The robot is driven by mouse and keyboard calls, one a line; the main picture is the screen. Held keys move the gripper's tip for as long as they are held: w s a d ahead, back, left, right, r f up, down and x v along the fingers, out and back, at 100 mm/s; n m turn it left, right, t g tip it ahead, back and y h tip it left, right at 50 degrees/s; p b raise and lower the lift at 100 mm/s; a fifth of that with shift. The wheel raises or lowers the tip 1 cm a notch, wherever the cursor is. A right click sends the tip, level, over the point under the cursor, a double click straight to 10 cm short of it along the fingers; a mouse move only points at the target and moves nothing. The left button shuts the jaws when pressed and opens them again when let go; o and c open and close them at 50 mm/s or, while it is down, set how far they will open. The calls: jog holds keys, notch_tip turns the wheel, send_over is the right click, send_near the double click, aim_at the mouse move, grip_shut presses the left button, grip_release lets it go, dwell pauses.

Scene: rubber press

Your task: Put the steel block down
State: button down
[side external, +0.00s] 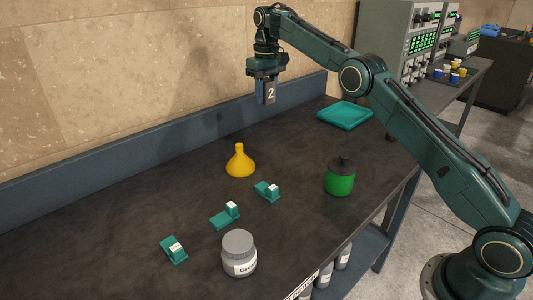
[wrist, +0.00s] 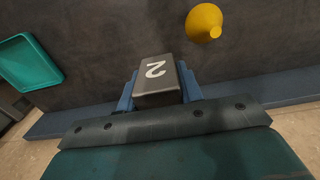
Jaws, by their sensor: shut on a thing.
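The steel block (side external: 269,92) is dark grey with a white "2" on its face. It is held above the back part of the dark bench, clear of the surface. My gripper (side external: 265,84) is shut on it. In the wrist view the block (wrist: 158,82) sits between the two blue fingers of my gripper (wrist: 160,90), with its "2" in sight. The bench top (side external: 120,215) lies below it.
A yellow funnel (side external: 240,162), several teal pieces with white tops (side external: 268,191), a grey-lidded jar (side external: 238,255) and a green container (side external: 340,178) stand on the bench. A teal tray (side external: 345,115) lies at the far right end. A raised blue-grey ledge (side external: 190,135) runs along the wall.

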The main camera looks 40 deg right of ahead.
send_over(267, 155)
jog(key=shift+w+f, duration=0.15)
jog(key=shift+f, duration=6.65)
jog(key=shift+f, duration=0.1)
jog(key=shift+f, duration=2)
jog(key=shift+f, duration=0.1)
jog(key=c, duration=0.9)
grip_release()
jog(key=shift+f, duration=0.2)
jog(key=shift+r, duration=0.2)
notch_tip(267, 155, up, 12)
